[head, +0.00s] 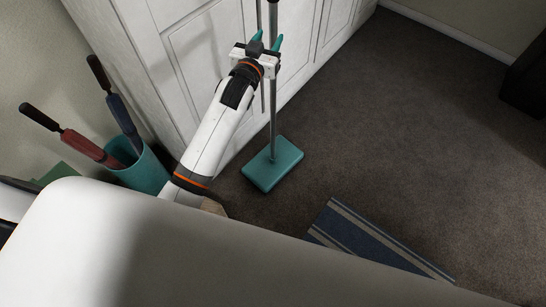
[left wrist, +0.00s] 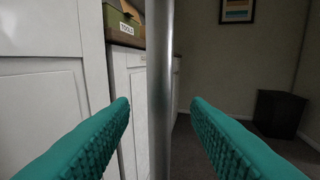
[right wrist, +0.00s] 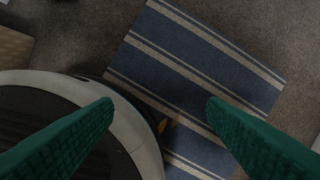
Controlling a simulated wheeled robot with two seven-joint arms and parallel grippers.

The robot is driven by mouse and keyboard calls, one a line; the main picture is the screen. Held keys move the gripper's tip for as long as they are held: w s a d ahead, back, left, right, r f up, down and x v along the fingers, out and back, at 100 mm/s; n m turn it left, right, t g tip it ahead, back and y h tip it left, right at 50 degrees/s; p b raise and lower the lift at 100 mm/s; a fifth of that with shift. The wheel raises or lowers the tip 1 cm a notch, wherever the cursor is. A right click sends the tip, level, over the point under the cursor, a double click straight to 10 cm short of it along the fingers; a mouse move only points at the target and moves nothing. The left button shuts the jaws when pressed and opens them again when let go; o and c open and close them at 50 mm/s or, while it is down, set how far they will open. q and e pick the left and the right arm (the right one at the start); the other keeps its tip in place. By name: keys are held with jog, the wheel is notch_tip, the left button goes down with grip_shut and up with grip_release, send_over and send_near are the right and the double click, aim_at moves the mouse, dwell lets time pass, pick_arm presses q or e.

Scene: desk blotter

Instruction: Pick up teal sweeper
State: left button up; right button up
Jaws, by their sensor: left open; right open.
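The teal sweeper (head: 272,163) stands upright on the carpet beside the white cabinet, with a flat teal head and a tall grey metal pole. My left gripper (head: 267,40) is open high up at the pole. In the left wrist view, the pole (left wrist: 160,50) runs vertically in the gap between the two teal fingers (left wrist: 160,105), with room visible on both sides. I cannot tell exactly how deep it lies between them. My right gripper (right wrist: 160,105) is open and empty above a striped rug; it does not show in the head view.
White cabinets (head: 200,45) stand close behind the pole. A teal bin (head: 145,172) with several long-handled items is at the left. The blue striped rug (head: 350,235) lies at the front; it also shows in the right wrist view (right wrist: 190,75).

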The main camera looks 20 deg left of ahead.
aim_at(272, 32)
pick_arm(q)
jog(key=w, duration=0.4)
jog(key=shift+d, duration=0.1)
jog(key=c, duration=0.8)
jog(key=shift+r, duration=0.2)
grip_shut()
pick_arm(e)
jog(key=shift+w+r, duration=0.3)
jog(key=shift+r, duration=0.2)
jog(key=shift+w+r, duration=0.25)
jog(key=shift+r, duration=0.25)
pick_arm(q)
jog(key=shift+r, duration=0.15)
pick_arm(e)
jog(key=shift+a, duration=0.1)
